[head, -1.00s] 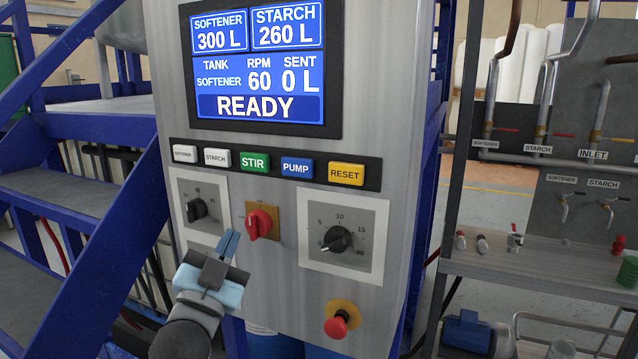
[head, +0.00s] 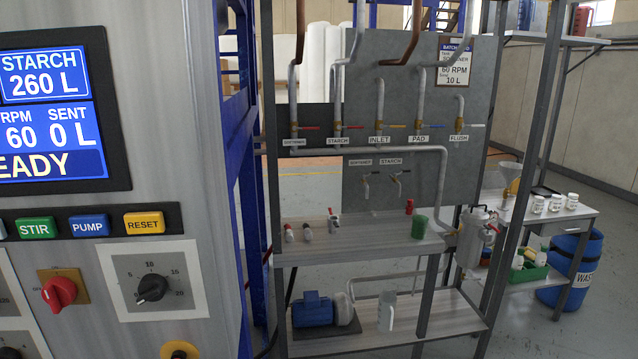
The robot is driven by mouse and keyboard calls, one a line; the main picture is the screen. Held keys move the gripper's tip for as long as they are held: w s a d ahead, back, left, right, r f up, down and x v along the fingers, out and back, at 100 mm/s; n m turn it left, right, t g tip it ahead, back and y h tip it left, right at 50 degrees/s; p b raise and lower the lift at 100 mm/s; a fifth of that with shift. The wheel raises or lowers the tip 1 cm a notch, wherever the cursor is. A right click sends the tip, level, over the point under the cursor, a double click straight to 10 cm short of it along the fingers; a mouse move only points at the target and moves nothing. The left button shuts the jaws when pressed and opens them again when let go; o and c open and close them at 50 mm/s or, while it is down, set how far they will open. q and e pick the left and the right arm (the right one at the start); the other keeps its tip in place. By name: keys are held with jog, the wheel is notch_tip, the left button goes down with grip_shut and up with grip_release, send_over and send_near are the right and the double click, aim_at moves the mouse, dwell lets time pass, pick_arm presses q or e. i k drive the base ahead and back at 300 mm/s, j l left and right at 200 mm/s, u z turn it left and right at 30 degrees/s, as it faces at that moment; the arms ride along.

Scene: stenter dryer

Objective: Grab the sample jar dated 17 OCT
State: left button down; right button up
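Neither gripper shows clearly. A small dark shape at the bottom left corner is too cut off to identify.
The control panel (head: 150,220) fills the near left. A pipe rack with metal shelves (head: 370,245) stands between it and the side table (head: 588,212). A steel can (head: 470,240) hangs by a rack post. A blue waste drum (head: 575,270) stands beside the table. Open floor lies at the lower right.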

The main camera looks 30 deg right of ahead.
aim_at(537, 205)
jog(key=l, duration=1.6)
jog(key=i+l, duration=0.1)
jog(key=l, duration=0.25)
jog(key=i+l+z, duration=0.1)
jog(key=l, duration=0.25)
jog(key=i+l+z, duration=0.1)
jog(key=l, duration=0.25)
jog(key=i+l, duration=0.35)
jog(key=l, duration=0.15)
jog(key=i+l+z, duration=0.1)
jog(key=i+l, duration=0.25)
jog(key=l, duration=0.15)
jog(key=i+l, duration=0.1)
jog(key=l, duration=0.25)
jog(key=i+l+z, duration=0.1)
jog(key=l, duration=0.25)
jog(key=i+l, duration=0.15)
jog(key=l, duration=0.2)
jog(key=l+z, duration=0.1)
jog(key=l, duration=1)
jog(key=l+z, duration=0.1)
jog(key=l, duration=0.95)
jog(key=k+l, duration=0.1)
jog(key=l, duration=0.25)
jog(key=k+l, duration=0.1)
jog(key=l, duration=0.25)
jog(key=k+l, duration=0.15)
jog(key=l, duration=0.2)
jog(key=z, duration=0.05)
